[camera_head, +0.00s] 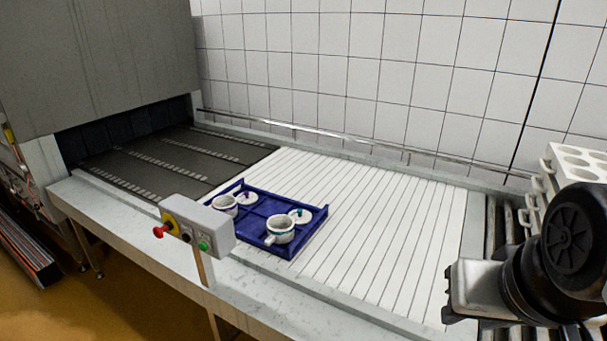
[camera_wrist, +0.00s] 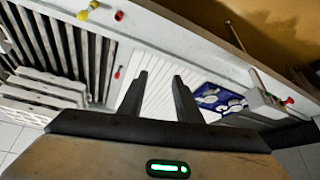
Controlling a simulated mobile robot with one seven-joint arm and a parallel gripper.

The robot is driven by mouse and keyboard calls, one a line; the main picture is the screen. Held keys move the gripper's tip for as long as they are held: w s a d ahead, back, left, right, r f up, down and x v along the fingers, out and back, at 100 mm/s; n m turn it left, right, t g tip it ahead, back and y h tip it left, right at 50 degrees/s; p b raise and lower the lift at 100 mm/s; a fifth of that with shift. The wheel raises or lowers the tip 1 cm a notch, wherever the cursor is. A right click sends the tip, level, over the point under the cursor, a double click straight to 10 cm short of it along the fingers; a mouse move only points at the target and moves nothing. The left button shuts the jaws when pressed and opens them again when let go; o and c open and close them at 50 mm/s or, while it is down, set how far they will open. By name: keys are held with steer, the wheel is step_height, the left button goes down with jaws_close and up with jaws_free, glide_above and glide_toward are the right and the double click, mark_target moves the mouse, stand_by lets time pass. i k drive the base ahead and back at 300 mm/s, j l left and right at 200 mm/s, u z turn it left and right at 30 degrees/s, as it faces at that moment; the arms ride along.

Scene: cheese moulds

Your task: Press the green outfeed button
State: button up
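The green outfeed button (camera_head: 203,246) is a small round button on the front face of a grey control box (camera_head: 220,228). The box stands on a post at the near edge of the conveyor, left of centre in the head view. A red emergency knob (camera_head: 159,231) on a yellow plate sits at its left end. In the wrist view the box (camera_wrist: 262,101) is at the right, and its green button cannot be made out. My gripper (camera_wrist: 160,75) is open and empty, fingers apart, well away from the box. Its fingers are not clearly visible in the head view.
A blue tray (camera_head: 250,201) with white moulds and lids lies on the white slatted conveyor (camera_head: 390,235), just behind the box. A dark belt (camera_head: 165,160) runs into a grey machine at the left. White mould blocks (camera_head: 578,160) stand at the right beside my arm.

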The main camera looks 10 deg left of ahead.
mark_target(203, 247)
steer(key=u, duration=0.5)
steer(key=j+u, duration=0.15)
steer(key=u, duration=0.8)
steer(key=i, duration=0.05)
